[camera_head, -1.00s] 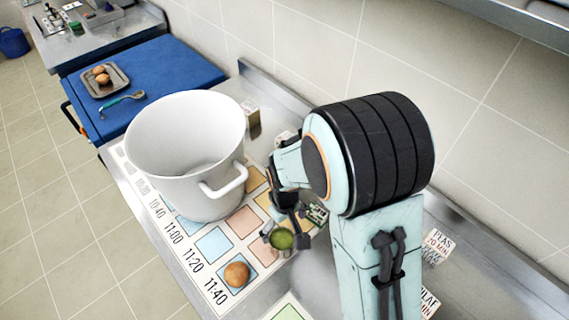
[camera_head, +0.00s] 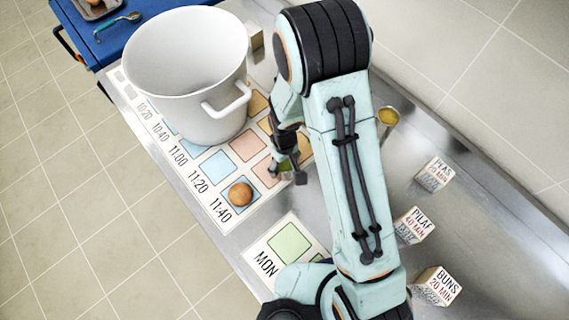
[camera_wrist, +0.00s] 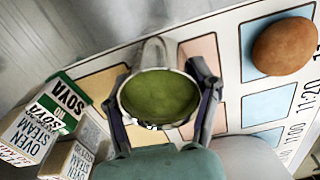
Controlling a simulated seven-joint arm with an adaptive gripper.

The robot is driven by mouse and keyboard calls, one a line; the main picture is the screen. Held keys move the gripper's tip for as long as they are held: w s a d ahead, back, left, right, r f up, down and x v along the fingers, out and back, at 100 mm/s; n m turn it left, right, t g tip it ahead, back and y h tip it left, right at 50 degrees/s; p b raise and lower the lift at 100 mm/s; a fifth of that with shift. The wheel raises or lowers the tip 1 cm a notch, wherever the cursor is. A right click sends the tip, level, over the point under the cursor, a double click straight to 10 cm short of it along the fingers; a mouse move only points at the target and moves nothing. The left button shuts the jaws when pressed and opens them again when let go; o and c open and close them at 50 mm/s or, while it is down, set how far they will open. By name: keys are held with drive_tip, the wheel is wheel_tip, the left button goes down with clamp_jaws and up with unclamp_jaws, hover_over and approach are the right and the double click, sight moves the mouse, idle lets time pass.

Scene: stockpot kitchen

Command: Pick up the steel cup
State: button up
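The steel cup (camera_wrist: 153,53) has green contents filling its round mouth in the wrist view. It stands at the right edge of the time chart, by the steel counter. My gripper (camera_wrist: 160,80) has one finger on each side of the cup, both against its wall just below the rim. In the head view my gripper (camera_head: 287,168) is low over the chart, and the cup (camera_head: 284,164) is mostly hidden by the fingers, with only some green showing.
A white stockpot (camera_head: 190,75) and a brown round bun (camera_head: 240,194) stand on the chart (camera_head: 225,213). Small labelled boxes (camera_wrist: 58,105) are close to the left finger. A cup with yellow contents (camera_head: 388,116) and label blocks (camera_head: 434,174) are on the right of the counter.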

drive_tip(key=c, duration=0.3)
drive_tip(key=shift+c, duration=0.2)
